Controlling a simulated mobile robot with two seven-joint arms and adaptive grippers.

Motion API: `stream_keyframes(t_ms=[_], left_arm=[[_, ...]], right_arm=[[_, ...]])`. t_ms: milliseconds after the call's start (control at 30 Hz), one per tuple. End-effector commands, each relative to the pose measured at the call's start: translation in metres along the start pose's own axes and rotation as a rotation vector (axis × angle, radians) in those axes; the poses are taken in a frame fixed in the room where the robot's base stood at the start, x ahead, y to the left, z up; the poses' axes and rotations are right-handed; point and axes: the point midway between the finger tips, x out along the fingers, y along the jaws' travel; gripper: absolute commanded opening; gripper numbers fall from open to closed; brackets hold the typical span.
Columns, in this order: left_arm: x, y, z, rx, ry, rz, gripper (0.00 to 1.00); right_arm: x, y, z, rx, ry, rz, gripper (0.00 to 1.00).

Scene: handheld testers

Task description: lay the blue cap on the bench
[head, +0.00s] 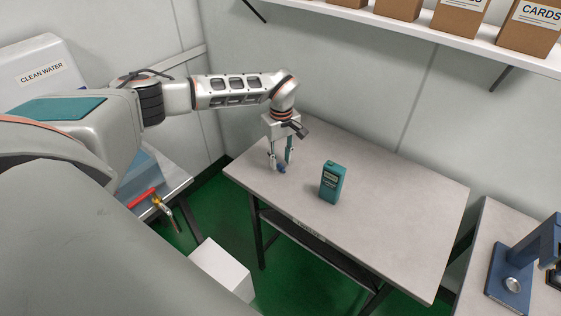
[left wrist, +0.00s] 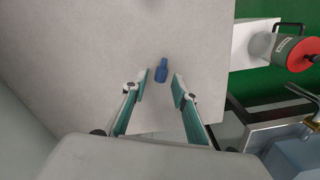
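The small blue cap (head: 282,169) is on the grey bench (head: 390,220), near its far-left corner. In the left wrist view the cap (left wrist: 161,73) shows against the bench top, between the two fingertips, with a gap on each side. My left gripper (head: 281,160) points down over the cap with its fingers apart. In the left wrist view the gripper (left wrist: 161,84) is open and holds nothing. Whether the cap lies flat on the bench is hard to tell. My right gripper is not in view.
A teal handheld tester (head: 332,183) stands upright on the bench, right of my left gripper. The bench's right part is clear. A shelf with cartons (head: 460,18) hangs above. A blue device (head: 525,260) stands on another table. A white box (head: 220,268) is below, left of the bench.

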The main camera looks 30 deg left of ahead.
Motion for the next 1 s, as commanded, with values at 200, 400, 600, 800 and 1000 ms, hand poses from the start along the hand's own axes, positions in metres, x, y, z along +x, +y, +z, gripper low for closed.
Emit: stream_keyframes(t_ms=[200,400,600,800,1000], left_arm=[[-0.047,0.001,-0.001,0.0,0.003,0.003,0.28],[-0.084,0.0,-0.001,0.0,0.003,0.002,0.28],[-0.102,0.0,-0.001,-0.001,0.001,0.0,0.28],[-0.106,-0.001,0.0,-0.001,0.001,-0.001,0.28],[-0.106,0.0,0.0,-0.001,0.0,0.0,0.28]], right_arm=[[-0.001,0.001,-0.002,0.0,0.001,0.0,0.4],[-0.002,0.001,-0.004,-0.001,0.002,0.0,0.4],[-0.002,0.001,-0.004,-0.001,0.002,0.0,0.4],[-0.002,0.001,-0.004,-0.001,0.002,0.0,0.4],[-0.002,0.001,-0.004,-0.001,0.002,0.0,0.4]])
